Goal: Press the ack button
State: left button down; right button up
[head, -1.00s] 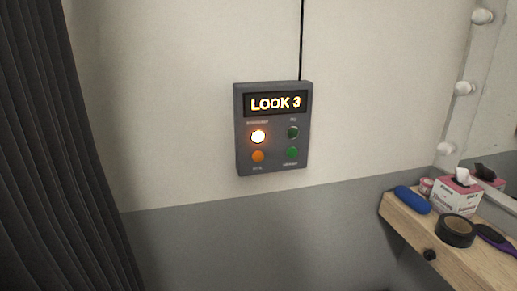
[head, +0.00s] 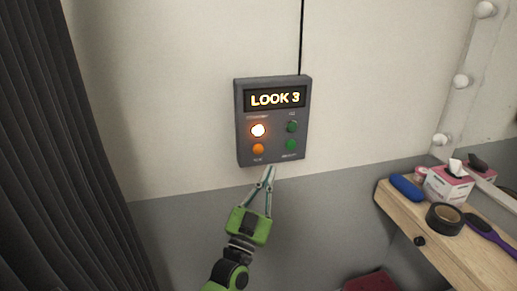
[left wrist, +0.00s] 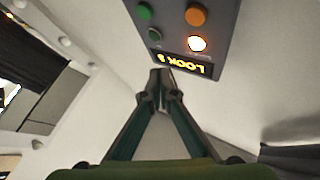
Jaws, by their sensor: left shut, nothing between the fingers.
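A dark grey control box (head: 272,152) hangs on the wall, its display (head: 275,99) reading "LOOK 3". Below are a brightly lit button (head: 258,130) at upper left, a green button (head: 292,127) at upper right, an orange button (head: 258,149) at lower left and another green button (head: 291,145) at lower right. Their small labels are too blurred to read for certain, so I cannot tell which is ack. My left gripper (head: 269,170) is shut and empty, its tips appearing just below the box. The left wrist view shows the tips (left wrist: 160,80) beside the upside-down box (left wrist: 228,22). My right gripper is out of view.
A wooden shelf (head: 397,207) at right holds a blue roll (head: 407,188), a tissue box (head: 448,184), black tape (head: 444,218) and a purple brush (head: 488,236). A dark curtain (head: 70,170) hangs at left. The wall around the box is clear except for a cable (head: 301,35) above.

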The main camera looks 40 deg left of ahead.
aim_at(258, 149)
pick_arm(q)
jog(key=shift+w, duration=0.1)
jog(key=shift+w+a+b, duration=0.85)
jog(key=shift+w+a, duration=0.55)
jog(key=shift+a, duration=0.3)
jog(key=shift+w+a+b, duration=0.85)
jog(key=shift+w+a, duration=0.55)
jog(key=shift+a, duration=0.25)
jog(key=shift+w+a+f, duration=0.1)
jog(key=shift+w+a, duration=0.15)
jog(key=shift+a, duration=0.05)
